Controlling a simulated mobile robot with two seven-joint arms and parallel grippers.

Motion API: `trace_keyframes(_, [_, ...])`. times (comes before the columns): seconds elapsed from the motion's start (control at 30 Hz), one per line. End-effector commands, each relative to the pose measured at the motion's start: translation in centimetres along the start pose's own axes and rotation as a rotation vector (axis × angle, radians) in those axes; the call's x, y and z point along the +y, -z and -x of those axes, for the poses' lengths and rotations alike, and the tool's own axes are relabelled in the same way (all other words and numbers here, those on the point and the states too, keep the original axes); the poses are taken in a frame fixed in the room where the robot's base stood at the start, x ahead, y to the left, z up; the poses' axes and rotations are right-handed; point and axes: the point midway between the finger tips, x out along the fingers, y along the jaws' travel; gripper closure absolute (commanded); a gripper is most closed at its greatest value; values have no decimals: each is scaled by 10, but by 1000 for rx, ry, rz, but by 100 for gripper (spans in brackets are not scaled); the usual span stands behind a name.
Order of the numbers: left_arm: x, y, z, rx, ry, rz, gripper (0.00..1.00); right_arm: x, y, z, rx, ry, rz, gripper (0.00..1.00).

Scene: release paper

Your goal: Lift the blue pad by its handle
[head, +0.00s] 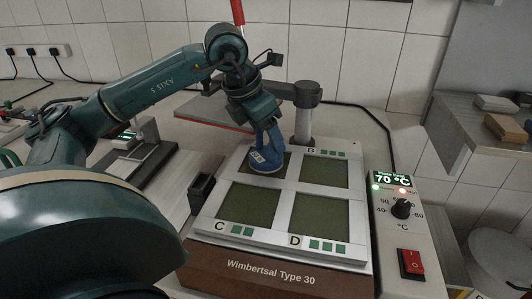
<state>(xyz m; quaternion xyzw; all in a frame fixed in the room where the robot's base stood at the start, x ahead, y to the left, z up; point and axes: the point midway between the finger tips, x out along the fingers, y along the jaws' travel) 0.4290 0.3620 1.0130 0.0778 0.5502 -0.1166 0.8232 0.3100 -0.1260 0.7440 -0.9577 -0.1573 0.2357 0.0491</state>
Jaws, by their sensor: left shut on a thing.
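The blue pad (266,160) is a round blue piece with a white marking and an upright blue handle. It is at the back left panel of the heating device (280,185), in the head view. I cannot tell whether it rests on the panel or hangs just above it. My left gripper (264,124) comes down from above and is shut on the pad's handle. The fingertips are small and partly hidden. My right gripper is out of view.
The device has dark panels, with B, C and D readable. A control box (407,225) reading 70 °C, with a knob and red switch, stands at its right. A grey post (304,122) stands behind. A small black holder (202,190) is at the left.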

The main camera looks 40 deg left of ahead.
Motion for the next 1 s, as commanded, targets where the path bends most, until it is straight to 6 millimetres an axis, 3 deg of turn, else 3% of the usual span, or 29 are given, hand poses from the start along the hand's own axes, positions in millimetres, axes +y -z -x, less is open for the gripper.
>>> trace_keyframes(0.2, [0,0,0,0,0,0,100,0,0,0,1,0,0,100])
trace_keyframes(0.57, [0,-3,5,-8,-2,0,100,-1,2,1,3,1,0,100])
trace_keyframes(1.0, [0,-31,72,-12,1,0,100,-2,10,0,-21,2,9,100])
